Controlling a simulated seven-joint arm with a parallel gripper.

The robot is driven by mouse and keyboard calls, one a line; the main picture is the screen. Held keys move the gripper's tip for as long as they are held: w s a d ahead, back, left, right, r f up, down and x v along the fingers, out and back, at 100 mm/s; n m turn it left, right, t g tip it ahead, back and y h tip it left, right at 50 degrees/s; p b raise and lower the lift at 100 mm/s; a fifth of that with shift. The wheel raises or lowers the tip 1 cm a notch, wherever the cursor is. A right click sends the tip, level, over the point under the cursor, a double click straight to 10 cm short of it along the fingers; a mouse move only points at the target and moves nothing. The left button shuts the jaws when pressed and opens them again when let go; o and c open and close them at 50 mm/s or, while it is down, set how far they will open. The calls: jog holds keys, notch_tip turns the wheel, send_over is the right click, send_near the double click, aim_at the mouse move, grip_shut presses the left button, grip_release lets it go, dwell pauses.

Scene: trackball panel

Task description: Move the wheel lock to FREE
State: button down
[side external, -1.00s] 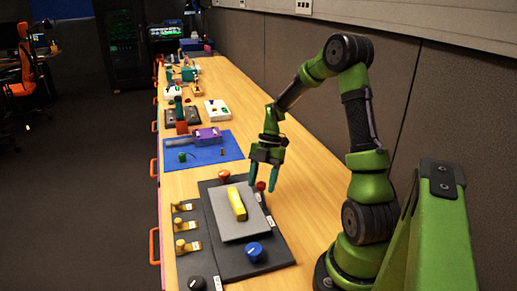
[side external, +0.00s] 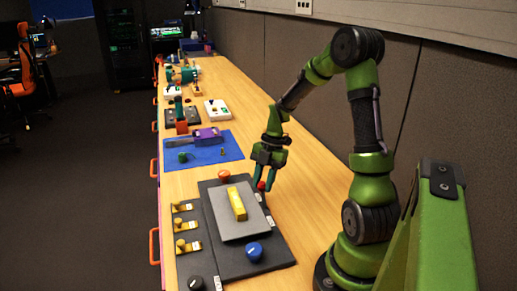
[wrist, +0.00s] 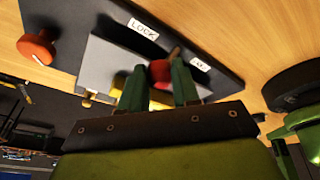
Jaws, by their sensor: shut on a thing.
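The wheel lock is a small lever with a red ball knob (side external: 262,186) at the far right part of the dark panel (side external: 268,262). My gripper (side external: 264,180) is at the knob, its two green fingers shut on it. In the wrist view the red knob (wrist: 160,70) sits between the fingertips (wrist: 160,78), with its stem partly visible. A white LOCK label (wrist: 143,29) lies on one side of the lever. A second white label (wrist: 200,63) lies on the other side, its text too small to read surely.
A grey plate (side external: 232,226) with a yellow block (side external: 237,204) lies on the panel beside the lever. An orange-red knob (side external: 224,176) and a blue knob (side external: 254,251) stand at its ends. Brass levers (side external: 181,226) line the left. Bare wood (side external: 305,215) lies to the right.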

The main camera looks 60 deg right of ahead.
jog(key=shift+s+a+r+t+h, duration=0.3)
jog(key=shift+s+a+t+h, duration=0.3)
jog(key=shift+t+h, duration=0.1)
jog(key=shift+s+a+n+t+h, duration=0.3)
jog(key=shift+s+a+t+h, duration=0.35)
jog(key=shift+t+h, duration=0.3)
jog(key=c, duration=0.8)
grip_release()
jog(key=shift+r, duration=0.15)
jog(key=v, duration=1.6)
jog(key=shift+s+r, duration=0.2)
jog(key=shift+r, duration=0.1)
